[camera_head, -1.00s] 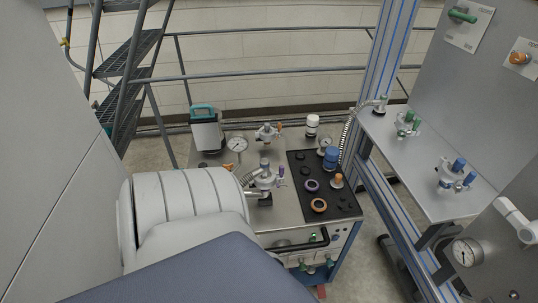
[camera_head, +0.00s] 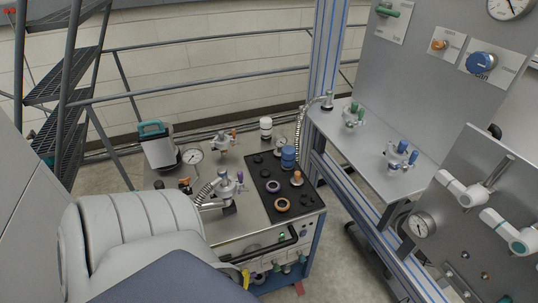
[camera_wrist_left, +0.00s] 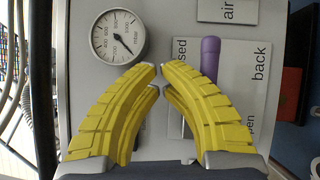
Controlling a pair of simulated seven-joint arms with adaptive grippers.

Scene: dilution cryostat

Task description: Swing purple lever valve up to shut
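In the left wrist view a purple lever (camera_wrist_left: 210,58) stands upright in the picture on a pale panel. Its lower part is hidden behind the right-hand yellow finger. A label (camera_wrist_left: 237,85) beside it reads "back", with parts of "closed" and "open". My left gripper (camera_wrist_left: 160,68) has its fingertips almost meeting, with nothing seen between them, just left of the lever. In the head view a little of its yellow finger (camera_head: 246,277) shows low at the cart's front; my arm hides the rest. My right gripper is not in view.
A round gauge (camera_wrist_left: 118,36) is on the panel left of the fingertips. A black handle bar (camera_head: 272,246) crosses the cart front. The cart top (camera_head: 225,225) carries several valves, one with a purple handle (camera_head: 239,177). A blue-edged frame and shelf (camera_head: 395,180) stand right.

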